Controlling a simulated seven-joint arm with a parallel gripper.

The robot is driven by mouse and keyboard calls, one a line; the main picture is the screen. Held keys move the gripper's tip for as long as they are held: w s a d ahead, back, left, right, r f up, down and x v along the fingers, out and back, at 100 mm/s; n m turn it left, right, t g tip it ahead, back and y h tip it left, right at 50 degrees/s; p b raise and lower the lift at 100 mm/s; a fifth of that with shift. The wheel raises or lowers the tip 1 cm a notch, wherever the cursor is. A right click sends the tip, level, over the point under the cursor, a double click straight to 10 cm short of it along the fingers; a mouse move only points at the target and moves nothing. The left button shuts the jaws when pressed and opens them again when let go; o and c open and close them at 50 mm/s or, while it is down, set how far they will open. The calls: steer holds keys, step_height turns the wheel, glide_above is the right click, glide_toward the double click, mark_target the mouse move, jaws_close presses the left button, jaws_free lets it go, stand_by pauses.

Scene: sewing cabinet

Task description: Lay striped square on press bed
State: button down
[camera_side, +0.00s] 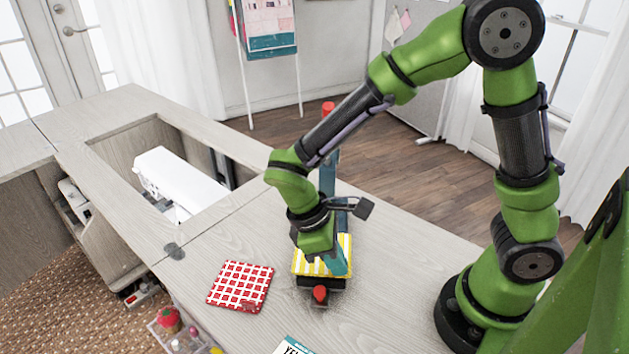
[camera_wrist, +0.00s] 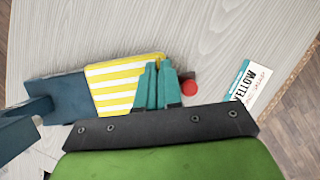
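The striped square (camera_side: 312,262), yellow and white, lies over the dark bed of the press (camera_side: 309,283); it also shows in the wrist view (camera_wrist: 112,85). The press has a blue upright arm (camera_side: 327,176) with a red top, and a red knob in front. My gripper (camera_side: 338,264) is low at the square's front right edge. In the wrist view its teal fingers (camera_wrist: 159,85) are close together, overlapping the square's edge, and appear shut on it. The bed is mostly hidden, so I cannot tell whether the square rests fully on it.
A red and white checked square (camera_side: 240,286) lies on the table to the left. A card reading YELLOW (camera_wrist: 247,88) lies near the table edge. A white sewing machine (camera_side: 178,180) sits in the cabinet opening. The table between the checked square and the press is clear.

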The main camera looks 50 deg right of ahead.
steer(key=shift+f, duration=0.2)
stand_by(0.4)
steer(key=c, duration=1.2)
jaws_free()
steer(key=shift+r, duration=0.1)
steer(key=v, duration=1.6)
steer(key=shift+a+r, duration=0.1)
steer(key=shift+r, duration=0.3)
